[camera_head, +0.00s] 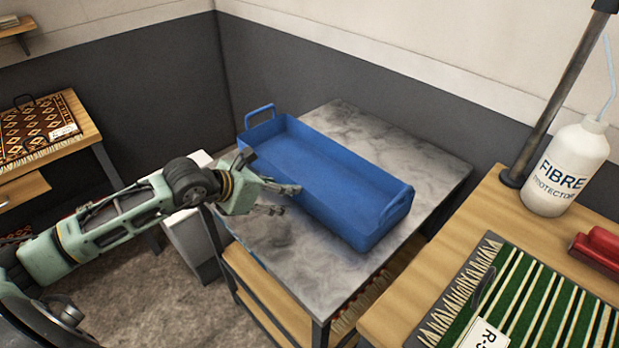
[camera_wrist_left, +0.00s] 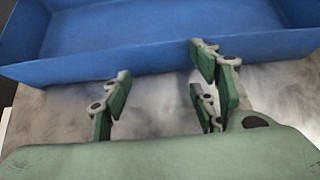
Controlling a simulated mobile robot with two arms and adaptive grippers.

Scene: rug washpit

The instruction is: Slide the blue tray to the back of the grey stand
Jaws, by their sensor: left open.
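The blue tray (camera_head: 325,175) lies on the grey stand (camera_head: 432,160), set lengthwise from upper left to lower right, with a raised handle at each end. It is empty. Bare stand top shows behind it and in front of it. My left gripper (camera_head: 285,198) is open and empty at the tray's near long side, low over the stand top. In the left wrist view the open fingers (camera_wrist_left: 160,95) point at the tray's near wall (camera_wrist_left: 140,62); a small gap or light contact cannot be told apart. My right gripper is not in view.
A wooden bench (camera_head: 400,310) at the right holds a green striped rug (camera_head: 545,300), a white bottle (camera_head: 567,168) and a red tool (camera_head: 600,248). A dark pole (camera_head: 560,95) rises there. A table (camera_head: 85,125) with a patterned rug stands left. Walls close off the back.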

